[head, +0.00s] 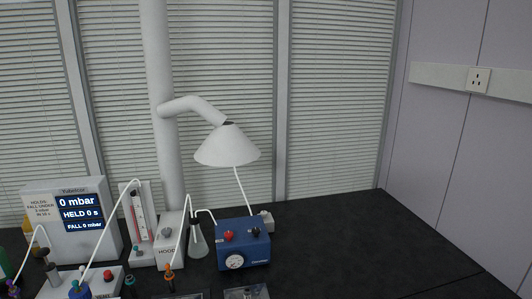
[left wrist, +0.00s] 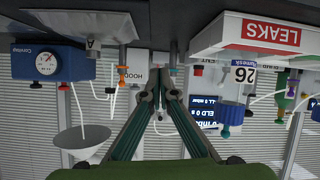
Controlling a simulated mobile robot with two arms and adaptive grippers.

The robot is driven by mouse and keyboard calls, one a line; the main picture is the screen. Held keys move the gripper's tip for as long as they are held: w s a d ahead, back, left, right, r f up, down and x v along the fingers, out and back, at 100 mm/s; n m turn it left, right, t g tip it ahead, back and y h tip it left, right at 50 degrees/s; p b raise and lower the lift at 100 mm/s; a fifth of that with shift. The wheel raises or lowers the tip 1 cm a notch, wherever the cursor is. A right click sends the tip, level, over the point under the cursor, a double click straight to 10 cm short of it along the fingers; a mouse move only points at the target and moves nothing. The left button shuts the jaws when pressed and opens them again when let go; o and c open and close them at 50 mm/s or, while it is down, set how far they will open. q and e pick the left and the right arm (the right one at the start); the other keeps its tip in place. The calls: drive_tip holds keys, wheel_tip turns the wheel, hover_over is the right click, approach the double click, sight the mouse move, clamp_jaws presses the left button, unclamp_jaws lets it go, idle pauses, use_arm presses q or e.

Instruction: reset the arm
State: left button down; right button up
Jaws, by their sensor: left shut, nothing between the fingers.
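My left gripper (left wrist: 158,92) shows in the left wrist view, where the scene appears upside down. Its two fingers meet at the tips and hold nothing. Behind the fingertips are the white box marked HOOD and the display unit, both apart from them as far as I can tell. Neither gripper shows in the head view, and my right gripper is in no view.
A dark bench (head: 340,235) holds a display unit (head: 72,222) reading 0 mbar, a HOOD box (head: 170,238), a flask (head: 197,240) and a blue pump box (head: 243,244). A white cone hood (head: 227,146) hangs above. A LEAKS box (left wrist: 262,36) is near. The bench's right side is clear.

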use_arm(q)
drive_tip(key=s+d+f+m+g+h, duration=0.1)
drive_tip(key=s+d+m+g, duration=0.15)
drive_tip(key=s+d, duration=0.6)
drive_tip(key=s+d+f+m+g+h, duration=0.1)
drive_tip(key=s+d+m+g, duration=0.15)
drive_tip(key=s, duration=1.05)
drive_tip(key=s+d+f+m+g+h, duration=0.15)
drive_tip(key=s+d+g, duration=0.35)
drive_tip(key=s, duration=0.6)
wheel_tip(320, 180, down, 28)
drive_tip(key=b, duration=0.3)
drive_tip(key=s+a+f+g+b, duration=0.1)
drive_tip(key=s+a+f+b, duration=0.1)
drive_tip(key=s+f, duration=1.6)
wheel_tip(320, 180, down, 2)
drive_tip(key=shift+s+f+b, duration=0.25)
drive_tip(key=shift+b, duration=0.4)
drive_tip(key=shift+m+y, duration=0.25)
